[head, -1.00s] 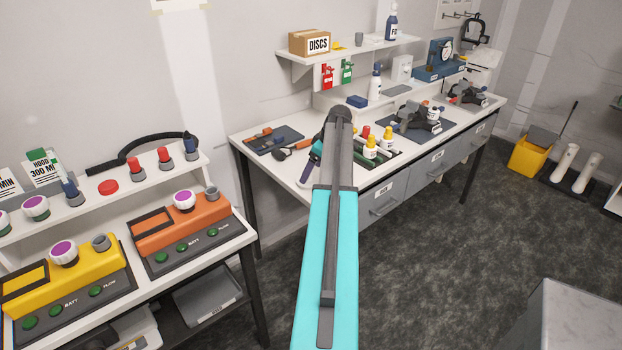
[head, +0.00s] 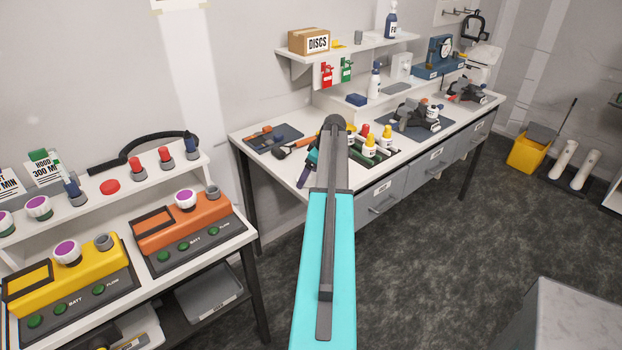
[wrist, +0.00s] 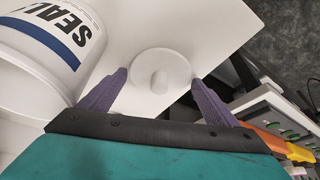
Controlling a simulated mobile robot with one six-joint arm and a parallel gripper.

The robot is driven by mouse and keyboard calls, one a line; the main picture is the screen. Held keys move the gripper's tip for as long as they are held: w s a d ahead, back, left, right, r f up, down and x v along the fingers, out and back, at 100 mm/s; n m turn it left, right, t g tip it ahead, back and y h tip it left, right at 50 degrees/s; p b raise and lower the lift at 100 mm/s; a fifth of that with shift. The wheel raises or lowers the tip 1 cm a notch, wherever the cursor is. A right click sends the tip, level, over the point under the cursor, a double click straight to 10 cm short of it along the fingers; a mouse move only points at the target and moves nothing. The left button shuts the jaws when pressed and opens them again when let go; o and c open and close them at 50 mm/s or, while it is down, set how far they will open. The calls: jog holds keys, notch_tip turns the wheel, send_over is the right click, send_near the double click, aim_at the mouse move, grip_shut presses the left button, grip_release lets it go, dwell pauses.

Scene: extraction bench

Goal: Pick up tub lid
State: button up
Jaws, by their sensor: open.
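The tub lid (wrist: 160,68) is a white disc with a small round knob, seen in the wrist view lying on a white surface. My gripper (wrist: 158,79) is open, its two purple fingers apart on either side of the lid's near part. I cannot tell whether the fingers touch it. The white tub (wrist: 30,45) with a blue band and "SEAL" lettering stands to the left of the lid. In the head view my gripper (head: 304,172) shows only partly beside my arm, near the far bench's front edge; the lid is hidden there.
The far bench (head: 246,134) holds a dark mat with tools (head: 273,138), yellow- and red-capped bottles (head: 370,145) and a clamp device (head: 415,115). An orange unit (head: 180,222) and a yellow unit (head: 70,275) sit on the left bench. The wrist view shows the surface's edge right of the lid.

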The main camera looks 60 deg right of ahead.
jog(key=c, duration=0.8)
jog(key=shift+r, duration=0.15)
jog(key=shift+r+b, duration=1.1)
jog(key=shift+r, duration=0.45)
jog(key=s+b, duration=0.1)
jog(key=s, duration=0.4)
jog(key=s+r+b, duration=0.1)
jog(key=s+b, duration=0.1)
jog(key=s, duration=0.3)
jog(key=s+a+b, duration=0.1)
jog(key=s, duration=0.5)
jog(key=shift+a+r+b, duration=0.1)
jog(key=shift+r+b, duration=0.25)
jog(key=shift+b, duration=0.05)
jog(key=shift+w, duration=0.1)
